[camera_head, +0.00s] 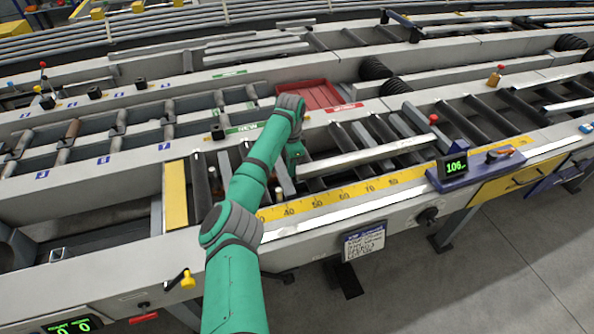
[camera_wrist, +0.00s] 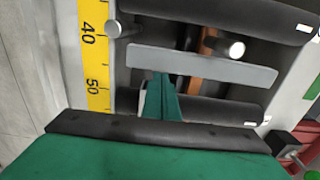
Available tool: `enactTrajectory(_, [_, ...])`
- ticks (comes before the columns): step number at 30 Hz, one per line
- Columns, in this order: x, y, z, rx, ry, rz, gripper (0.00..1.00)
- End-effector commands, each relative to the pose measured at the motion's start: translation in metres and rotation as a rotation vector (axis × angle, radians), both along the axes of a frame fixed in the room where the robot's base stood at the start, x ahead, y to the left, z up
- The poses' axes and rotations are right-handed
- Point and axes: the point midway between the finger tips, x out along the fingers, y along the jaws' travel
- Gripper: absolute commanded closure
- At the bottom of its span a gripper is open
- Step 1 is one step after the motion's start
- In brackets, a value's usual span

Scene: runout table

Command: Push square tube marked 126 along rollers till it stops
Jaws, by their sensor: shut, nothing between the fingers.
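A long pale square tube (camera_head: 365,156) lies across the rollers in the head view, right of my gripper. I cannot read a mark on it. My green gripper (camera_head: 296,162) is low over the roller bed near the tube's left end. I cannot tell whether they touch. In the wrist view my gripper (camera_wrist: 162,78) is shut and empty, its fingertips close to a flat grey bar (camera_wrist: 205,66) lying across the bed. The tube is not clearly visible there; my fingers and wrist cover the lower middle.
A yellow scale (camera_head: 345,197) runs along the bed's front edge, and its 40 and 50 show in the wrist view (camera_wrist: 92,60). A blue readout (camera_head: 455,170) shows 106. A red tray (camera_head: 313,94) stands behind. Dark rollers (camera_head: 380,128) lie under the tube.

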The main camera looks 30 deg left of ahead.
Motion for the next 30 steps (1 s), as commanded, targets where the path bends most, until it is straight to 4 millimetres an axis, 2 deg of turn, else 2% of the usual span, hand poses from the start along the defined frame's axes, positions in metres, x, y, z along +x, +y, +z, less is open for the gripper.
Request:
enactTrajectory(14, [0.003,-0.004,0.000,-0.005,-0.007,-0.009,1.00])
enactTrajectory(17, [-0.001,0.000,-0.001,-0.005,-0.006,-0.009,1.00])
enactTrajectory(23, [-0.019,0.023,0.001,-0.001,-0.003,-0.006,1.00])
enactTrajectory(24, [-0.017,0.023,0.014,0.001,-0.007,-0.007,1.00])
enactTrajectory(30, [-0.017,0.022,0.056,0.002,-0.003,-0.007,1.00])
